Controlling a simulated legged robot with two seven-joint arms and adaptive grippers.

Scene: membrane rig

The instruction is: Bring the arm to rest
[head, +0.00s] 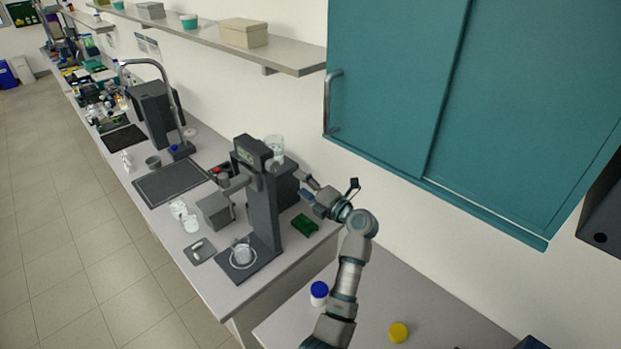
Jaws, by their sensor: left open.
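My left arm rises from the bottom of the head view, and its gripper (328,188) is open with its fingers spread. I see nothing between the fingers. The gripper is just right of the dark rig (264,212), over the right end of the bench and near a green block (305,225). Whether it touches anything is hard to tell. A glass dish (243,256) sits on the rig's base, and a clear beaker (274,148) shows by the rig's top. My right gripper is not in view.
A blue-lidded jar (319,291) and a yellow lid (399,332) are on the lower table (420,300), close to my forearm. A teal wall cabinet (400,90) hangs above the gripper. Glass beakers (190,222) and a small grey tray (199,251) are left of the rig.

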